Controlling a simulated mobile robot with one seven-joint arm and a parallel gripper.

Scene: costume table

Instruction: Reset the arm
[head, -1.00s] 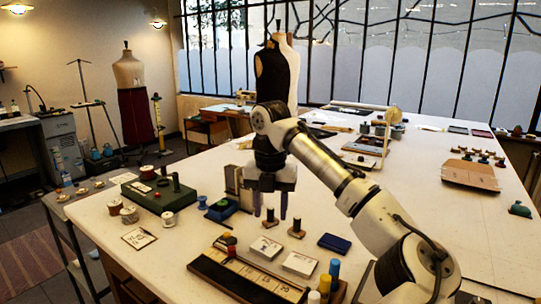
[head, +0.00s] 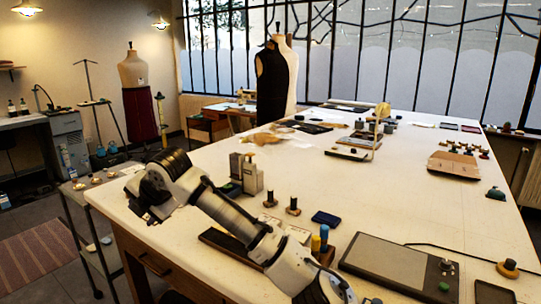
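My arm (head: 235,222) stretches from the bottom of the view to the upper left, over the left edge of the table (head: 420,205). Its wrist is folded at the left edge, and my gripper (head: 147,212) is a dark shape at the end there. Its fingers do not show clearly, so I cannot tell whether it is open or shut. I see nothing held. The arm hides much of the table's left front, where only part of a dark wooden tray (head: 222,243) shows.
Two wooden pegs (head: 281,204), a blue block (head: 327,218) and blue (head: 324,237) and yellow (head: 315,245) cylinders stand right of the arm. A dark flat slab (head: 400,268) lies at the front. Grey boxes (head: 250,173) stand behind the arm.

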